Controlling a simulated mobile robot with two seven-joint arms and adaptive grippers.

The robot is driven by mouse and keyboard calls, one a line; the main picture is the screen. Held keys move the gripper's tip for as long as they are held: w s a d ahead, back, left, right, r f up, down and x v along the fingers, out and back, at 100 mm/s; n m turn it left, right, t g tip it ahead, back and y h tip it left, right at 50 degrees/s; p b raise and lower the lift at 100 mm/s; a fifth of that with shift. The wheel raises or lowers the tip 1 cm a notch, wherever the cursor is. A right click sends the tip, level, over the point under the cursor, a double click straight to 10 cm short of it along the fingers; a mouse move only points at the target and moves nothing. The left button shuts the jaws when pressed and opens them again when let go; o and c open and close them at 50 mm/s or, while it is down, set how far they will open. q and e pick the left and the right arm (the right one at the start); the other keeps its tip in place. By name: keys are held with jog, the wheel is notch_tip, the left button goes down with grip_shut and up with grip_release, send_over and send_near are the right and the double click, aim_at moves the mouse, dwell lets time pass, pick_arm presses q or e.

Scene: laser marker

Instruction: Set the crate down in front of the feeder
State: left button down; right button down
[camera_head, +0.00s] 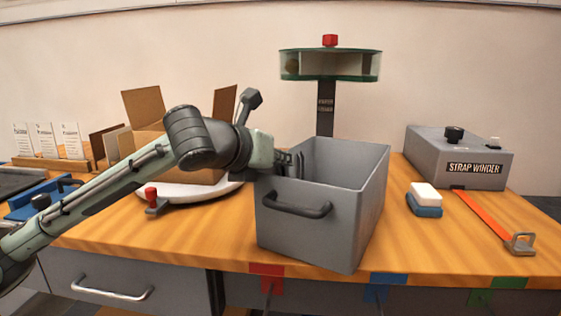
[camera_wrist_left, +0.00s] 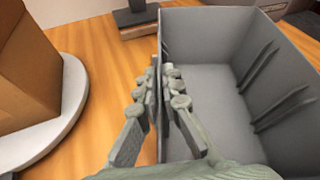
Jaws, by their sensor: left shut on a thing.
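The grey crate (camera_head: 315,232) is open-topped, with a dark handle on its front face. It is near the middle of the table in the head view, and its lowest corner is close to the table's front edge. I cannot tell whether its base touches the wood. My left gripper (camera_head: 284,163) is shut on its left wall. In the left wrist view the fingers (camera_wrist_left: 163,82) straddle that wall, and the visible inside of the crate (camera_wrist_left: 205,95) is empty. The feeder (camera_head: 326,107), a post with a round green-rimmed drum and red knob, stands behind the crate. Its base is hidden in the head view.
A cardboard box on a round white turntable (camera_head: 172,193) stands left of the crate, with a red-knobbed clamp (camera_head: 152,199) before it. Right are a white-and-blue block (camera_head: 425,199) and the strap winder (camera_head: 460,158) with its orange strap. Some wood between crate and block is clear.

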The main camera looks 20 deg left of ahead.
pick_arm(q)
jog(key=shift+r, duration=0.1)
jog(key=c, duration=1.7)
grip_release()
